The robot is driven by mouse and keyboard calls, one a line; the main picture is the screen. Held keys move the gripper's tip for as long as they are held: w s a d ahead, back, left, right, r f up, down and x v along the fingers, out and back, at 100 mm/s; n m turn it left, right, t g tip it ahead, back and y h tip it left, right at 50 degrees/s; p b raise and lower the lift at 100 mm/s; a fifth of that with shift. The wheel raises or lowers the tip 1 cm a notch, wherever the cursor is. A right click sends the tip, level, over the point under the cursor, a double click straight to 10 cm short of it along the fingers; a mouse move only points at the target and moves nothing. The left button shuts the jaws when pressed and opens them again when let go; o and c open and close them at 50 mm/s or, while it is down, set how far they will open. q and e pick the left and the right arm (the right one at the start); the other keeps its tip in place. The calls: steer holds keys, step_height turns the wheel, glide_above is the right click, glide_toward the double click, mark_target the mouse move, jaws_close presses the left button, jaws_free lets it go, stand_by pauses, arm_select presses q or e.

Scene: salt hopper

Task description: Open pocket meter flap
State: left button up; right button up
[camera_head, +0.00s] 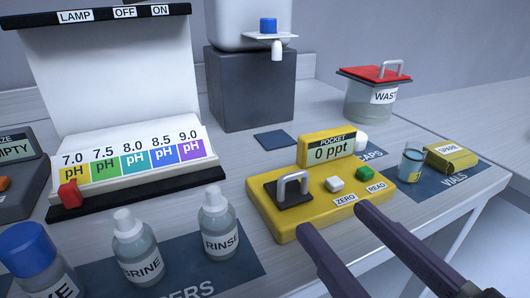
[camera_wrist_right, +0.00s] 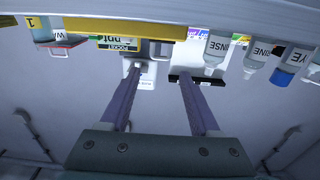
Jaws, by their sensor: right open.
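The yellow pocket meter (camera_head: 268,207) stands on the bench in the head view, its display reading "0 ppt". Its dark flap (camera_head: 292,201) lies flat on the left part of the top, with a grey arched handle (camera_head: 292,181) on it. White and green buttons sit to the right of the flap. My right gripper (camera_head: 336,217) is open and empty, its two purple fingers in front of the meter's front edge, apart from the handle. In the wrist view, the fingers (camera_wrist_right: 160,74) point toward the meter (camera_wrist_right: 160,27), which appears upside down. My left gripper is not in view.
Brine and rinse bottles (camera_head: 218,229) stand left of the meter. A glass (camera_head: 411,163) and a yellow spare box (camera_head: 451,158) stand to its right. A hopper on a dark block (camera_head: 250,90), pH chart (camera_head: 132,163) and red-lidded waste jar (camera_head: 367,102) stand behind.

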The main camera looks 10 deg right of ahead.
mark_target(296, 177)
steer(key=x, duration=0.9)
steer(key=shift+w+a, duration=0.1)
steer(key=shift+c, duration=0.3)
jaws_close()
